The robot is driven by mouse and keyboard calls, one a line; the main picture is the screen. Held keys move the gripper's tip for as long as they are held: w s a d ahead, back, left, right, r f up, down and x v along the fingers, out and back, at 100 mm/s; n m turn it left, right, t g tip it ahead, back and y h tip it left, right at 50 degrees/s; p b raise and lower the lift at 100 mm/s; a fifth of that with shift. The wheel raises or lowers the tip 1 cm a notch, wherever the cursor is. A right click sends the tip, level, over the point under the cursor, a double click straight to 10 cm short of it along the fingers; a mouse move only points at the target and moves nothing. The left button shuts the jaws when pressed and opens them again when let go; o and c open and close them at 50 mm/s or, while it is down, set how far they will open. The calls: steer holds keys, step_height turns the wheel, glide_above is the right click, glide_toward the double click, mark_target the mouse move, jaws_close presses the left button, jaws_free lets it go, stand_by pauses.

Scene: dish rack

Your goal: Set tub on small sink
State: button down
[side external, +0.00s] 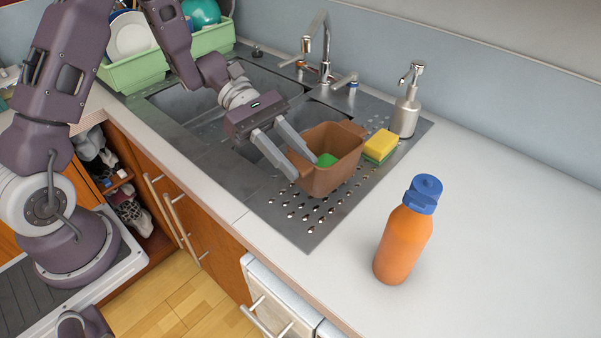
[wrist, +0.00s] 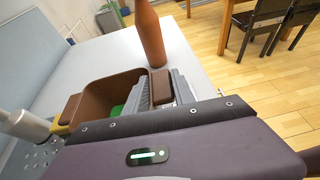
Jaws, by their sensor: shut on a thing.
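The brown tub (side external: 329,177) is at the perforated drainboard of the steel sink unit, with something green (side external: 327,160) inside it. My gripper (side external: 306,168) is shut on the tub's near-left side, at its handle. In the wrist view, the tub (wrist: 104,92) shows with its handle (wrist: 160,86) between my fingers. I cannot tell whether the tub rests on the drainboard or is just above it. The small sink (side external: 318,122) is the basin behind my gripper, left of the tub, and my gripper partly hides it.
A yellow-green sponge (side external: 381,145) and a soap dispenser (side external: 406,105) stand right of the tub. The faucet (side external: 322,50) rises behind the basins. An orange bottle (side external: 403,235) stands on the counter (side external: 500,220). A green dish rack (side external: 135,72) is at the far left.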

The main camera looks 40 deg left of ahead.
step_height(320, 180, down, 4)
steer(key=shift+r, duration=0.25)
steer(key=c, duration=1.1)
jaws_free()
steer(key=shift+o, duration=0.2)
